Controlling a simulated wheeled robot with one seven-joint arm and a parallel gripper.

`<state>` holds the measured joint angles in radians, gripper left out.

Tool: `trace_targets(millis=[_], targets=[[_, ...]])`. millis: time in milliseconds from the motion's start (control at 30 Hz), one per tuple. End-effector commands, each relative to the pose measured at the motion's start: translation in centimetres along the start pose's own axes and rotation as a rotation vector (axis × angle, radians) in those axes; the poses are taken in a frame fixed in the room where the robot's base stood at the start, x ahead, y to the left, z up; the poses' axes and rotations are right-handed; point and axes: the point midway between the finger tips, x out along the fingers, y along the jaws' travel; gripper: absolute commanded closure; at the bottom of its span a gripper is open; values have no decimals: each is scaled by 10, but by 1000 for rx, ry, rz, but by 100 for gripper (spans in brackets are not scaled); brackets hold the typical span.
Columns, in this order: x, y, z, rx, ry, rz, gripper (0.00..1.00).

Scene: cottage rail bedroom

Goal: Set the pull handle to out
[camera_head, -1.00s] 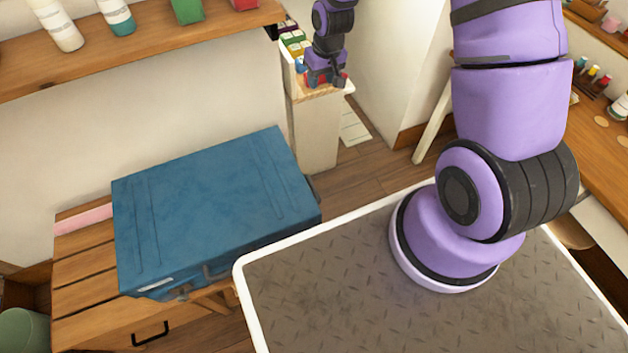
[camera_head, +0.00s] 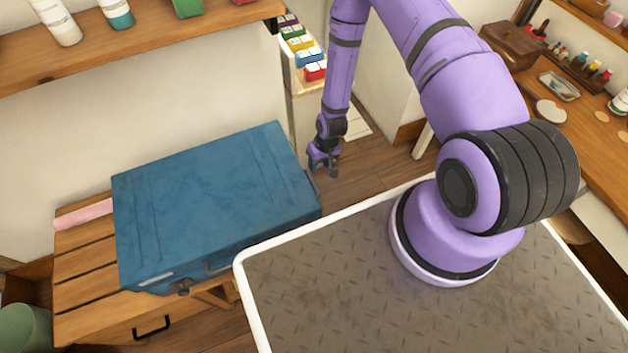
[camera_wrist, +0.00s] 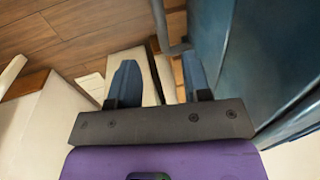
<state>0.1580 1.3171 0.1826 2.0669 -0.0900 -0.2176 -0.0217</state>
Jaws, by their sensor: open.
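A blue suitcase (camera_head: 215,205) lies flat on a slatted wooden bench, and its side fills the right of the wrist view (camera_wrist: 275,60). A grey bar, which looks like the pull handle (camera_wrist: 160,25), stands off the suitcase's end in the wrist view. In the head view only a small dark part of it shows at the suitcase's right end. My gripper (camera_head: 323,170) is beyond that right end, pointing down. Its two blue-grey fingers (camera_wrist: 160,75) are apart with nothing held. The bar lies ahead of the fingertips, and I cannot tell the exact gap.
The wooden bench (camera_head: 80,275) has a dark drawer pull and a pink roll. A shelf with bottles (camera_head: 140,40) hangs above. Colored boxes (camera_head: 305,50) stand on a narrow unit behind my arm. A wooden desk (camera_head: 590,130) is at right. Floor shows around my gripper.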

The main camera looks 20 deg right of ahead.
Motion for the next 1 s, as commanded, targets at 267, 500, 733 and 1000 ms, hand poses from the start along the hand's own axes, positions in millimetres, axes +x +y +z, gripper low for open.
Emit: trace_targets(millis=[267, 500, 733, 1000], targets=[[40, 0, 1, -1, -2, 0, 56], [78, 0, 1, 0, -2, 1, 56], [98, 0, 0, -1, -1, 1, 56], [102, 0, 0, 0, 0, 1, 56]])
